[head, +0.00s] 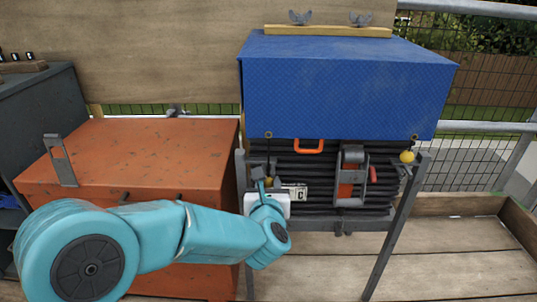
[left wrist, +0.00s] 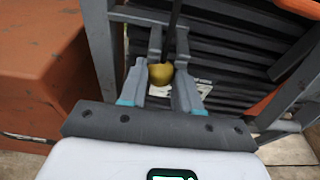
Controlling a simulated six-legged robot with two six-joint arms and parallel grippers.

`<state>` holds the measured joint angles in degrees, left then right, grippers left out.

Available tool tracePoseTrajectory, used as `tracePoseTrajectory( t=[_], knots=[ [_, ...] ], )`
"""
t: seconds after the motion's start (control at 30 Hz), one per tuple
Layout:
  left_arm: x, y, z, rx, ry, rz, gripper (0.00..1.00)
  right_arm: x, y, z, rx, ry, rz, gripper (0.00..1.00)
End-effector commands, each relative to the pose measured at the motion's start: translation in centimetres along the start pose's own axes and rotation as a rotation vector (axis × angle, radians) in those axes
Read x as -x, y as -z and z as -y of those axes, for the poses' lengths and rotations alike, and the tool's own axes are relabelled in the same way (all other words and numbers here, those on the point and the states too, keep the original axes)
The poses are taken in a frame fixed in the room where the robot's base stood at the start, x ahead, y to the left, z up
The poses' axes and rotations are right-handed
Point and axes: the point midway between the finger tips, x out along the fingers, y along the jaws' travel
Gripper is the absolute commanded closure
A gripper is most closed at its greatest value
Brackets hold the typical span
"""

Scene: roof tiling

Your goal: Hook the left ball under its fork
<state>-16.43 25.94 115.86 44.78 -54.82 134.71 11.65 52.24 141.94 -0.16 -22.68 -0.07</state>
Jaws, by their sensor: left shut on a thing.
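My left gripper (head: 262,180) is in front of the left side of the dark slatted stack, below the blue cover's (head: 345,92) lower left corner. In the left wrist view its fingers (left wrist: 168,48) are shut on the left ball (left wrist: 161,74), a yellow ball on a dark cord (left wrist: 174,22). The cord runs up from the ball, away from the gripper. In the head view the gripper hides this ball. The right ball (head: 407,156), also yellow, hangs below the cover's right corner. My right gripper is not in view.
The grey stand (head: 381,240) holds the dark stack (head: 325,160). An orange handle (head: 308,147) and a grey bracket (head: 351,175) are on the stack's front. An orange cabinet (head: 130,150) stands to the left. The plank floor at right is clear.

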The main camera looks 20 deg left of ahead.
Motion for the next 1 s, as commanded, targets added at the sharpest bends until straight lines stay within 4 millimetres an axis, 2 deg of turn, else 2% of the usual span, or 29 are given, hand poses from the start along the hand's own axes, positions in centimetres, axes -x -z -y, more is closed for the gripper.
tracePoseTrajectory(
  t=[0.23, 1.0],
  knots=[
    [0.3, -1.3, 0.0, 0.000, 0.001, -0.004, 0.85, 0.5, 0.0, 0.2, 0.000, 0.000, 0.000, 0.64],
    [0.3, -2.5, 0.0, 0.002, 0.000, 0.013, 0.85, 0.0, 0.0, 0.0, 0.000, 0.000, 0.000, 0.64]
  ],
)
